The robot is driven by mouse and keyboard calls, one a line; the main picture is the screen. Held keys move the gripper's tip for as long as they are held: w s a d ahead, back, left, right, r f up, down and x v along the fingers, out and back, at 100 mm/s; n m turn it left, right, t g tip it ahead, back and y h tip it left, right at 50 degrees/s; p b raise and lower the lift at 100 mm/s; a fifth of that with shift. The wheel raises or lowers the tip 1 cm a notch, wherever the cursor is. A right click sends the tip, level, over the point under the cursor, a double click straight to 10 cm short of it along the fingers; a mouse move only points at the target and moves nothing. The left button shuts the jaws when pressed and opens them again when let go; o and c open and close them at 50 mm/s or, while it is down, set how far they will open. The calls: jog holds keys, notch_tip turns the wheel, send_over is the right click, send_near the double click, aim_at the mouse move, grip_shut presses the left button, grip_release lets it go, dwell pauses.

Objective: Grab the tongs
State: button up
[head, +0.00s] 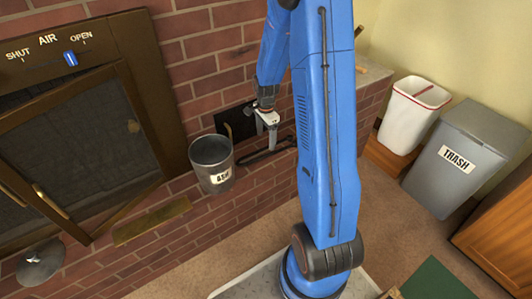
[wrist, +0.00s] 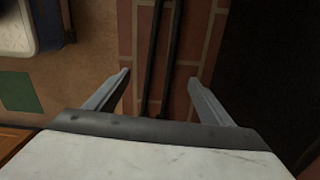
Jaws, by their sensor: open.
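The tongs (head: 256,157) are long, thin and black and lie on the brick ledge, beside the ash bucket. My gripper (head: 269,128) is over the ledge close to the tongs and partly covers the view of them. In the wrist view, my gripper (wrist: 159,77) is open, with its two grey fingers spread and nothing between the tips. Two parallel dark bars of the tongs (wrist: 173,50) run up the picture between the fingers, over the bricks. I cannot tell how far below the fingertips they lie.
A metal ash bucket (head: 212,160) stands on the ledge left of my gripper. The brick wall (head: 205,72) is close behind. A fireplace with an open glass door (head: 75,150) is at left. A white bin (head: 412,115) and grey trash bin (head: 465,160) stand at right.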

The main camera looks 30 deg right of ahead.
aim_at(266, 149)
jog(key=shift+f, duration=3.25)
jog(key=c, duration=1.5)
jog(key=shift+o, duration=0.2)
jog(key=shift+r, duration=0.15)
